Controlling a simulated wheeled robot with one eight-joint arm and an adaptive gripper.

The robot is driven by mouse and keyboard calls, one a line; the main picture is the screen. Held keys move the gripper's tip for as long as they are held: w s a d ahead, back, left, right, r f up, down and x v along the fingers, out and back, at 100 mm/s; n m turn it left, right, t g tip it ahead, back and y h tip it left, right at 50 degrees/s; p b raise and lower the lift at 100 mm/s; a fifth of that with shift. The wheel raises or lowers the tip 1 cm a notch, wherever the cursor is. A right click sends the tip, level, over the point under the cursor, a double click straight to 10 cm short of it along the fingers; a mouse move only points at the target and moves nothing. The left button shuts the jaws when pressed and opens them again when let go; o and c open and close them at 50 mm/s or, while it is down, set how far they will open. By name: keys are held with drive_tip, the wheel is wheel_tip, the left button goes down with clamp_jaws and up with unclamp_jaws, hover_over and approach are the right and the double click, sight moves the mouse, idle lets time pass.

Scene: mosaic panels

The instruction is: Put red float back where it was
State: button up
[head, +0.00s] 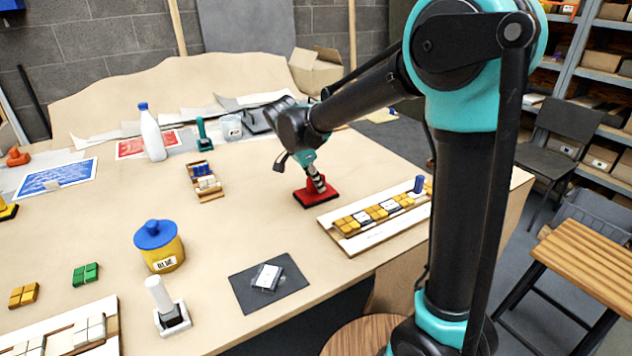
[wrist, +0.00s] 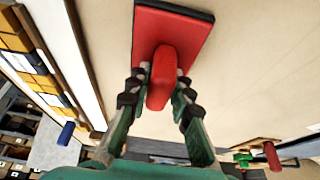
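The red float (head: 318,194) is at the middle of the table, just left of the tiled panel. It has a red plate on a dark base and a rounded red handle. My gripper (head: 316,180) is over it, reaching down from the upper right. In the wrist view, the two fingers (wrist: 162,82) lie on either side of the red handle (wrist: 162,70), and their tips appear to press against it. The red plate (wrist: 185,30) extends beyond the fingertips. I cannot tell whether the float rests on the table or hangs just above it.
A tiled panel (head: 350,248) with a blue piece (head: 418,184) on it lies close right. A tile box (head: 210,192), white bottle (head: 152,135), yellow pot (head: 160,248) and dark mat (head: 245,292) stand left. A red sheet (head: 130,148) lies behind. Bare table surrounds the float's left side.

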drive_tip(key=o, duration=0.4)
drive_tip(key=v, duration=1.2)
drive_tip(key=shift+r, duration=0.1)
drive_tip(key=shift+s, duration=0.15)
